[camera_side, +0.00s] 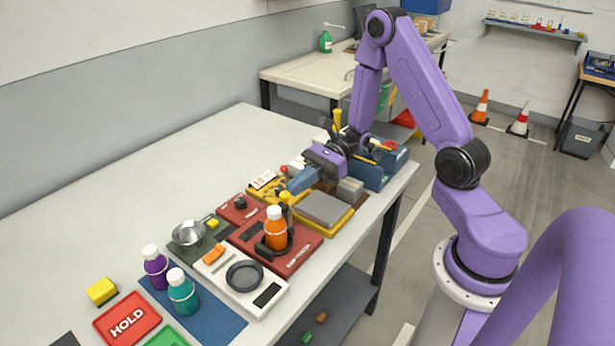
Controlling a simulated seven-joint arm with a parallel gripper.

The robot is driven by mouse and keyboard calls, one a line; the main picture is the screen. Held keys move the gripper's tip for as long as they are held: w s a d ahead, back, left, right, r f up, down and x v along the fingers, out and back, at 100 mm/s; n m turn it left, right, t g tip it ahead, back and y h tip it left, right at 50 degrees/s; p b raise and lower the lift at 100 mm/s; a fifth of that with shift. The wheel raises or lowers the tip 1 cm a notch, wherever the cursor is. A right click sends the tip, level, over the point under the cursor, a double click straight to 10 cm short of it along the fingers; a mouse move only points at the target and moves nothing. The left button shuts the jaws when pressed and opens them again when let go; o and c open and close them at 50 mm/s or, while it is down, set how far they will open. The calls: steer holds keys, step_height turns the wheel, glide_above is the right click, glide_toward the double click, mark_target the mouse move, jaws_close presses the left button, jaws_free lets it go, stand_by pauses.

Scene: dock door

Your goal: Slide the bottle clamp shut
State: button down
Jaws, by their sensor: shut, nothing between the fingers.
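The bottle clamp (263,248) is black and sits on a red base plate (301,259) near the middle of the table. An orange bottle (276,230) with a white cap stands upright in it. Dark clamp parts show on both sides of the bottle; how far apart they are I cannot tell. My gripper (288,193), with blue fingers, is shut and empty. It is behind and slightly right of the bottle, above a yellow fixture, apart from the clamp.
A white scale (274,297) with a dark round pan lies in front of the clamp. Purple (155,268) and teal (183,293) bottles stand on a blue mat (213,321). A grey-topped yellow block (325,208) and a blue bin (372,178) are behind. The table's left side is clear.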

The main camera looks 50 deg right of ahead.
steer(key=shift+a, duration=0.3)
steer(key=v, duration=1.4)
steer(key=s+a+r+n+g+h, duration=0.1)
steer(key=s+a+n+h, duration=0.6)
steer(key=n, duration=0.9)
steer(key=s+a+r+n+g+h, duration=0.1)
steer(key=s+a+r+n+h, duration=0.1)
steer(key=s+a+n+h, duration=0.6)
steer(key=s+n, duration=0.4)
steer(key=n, duration=0.4)
steer(key=shift+s, duration=0.4)
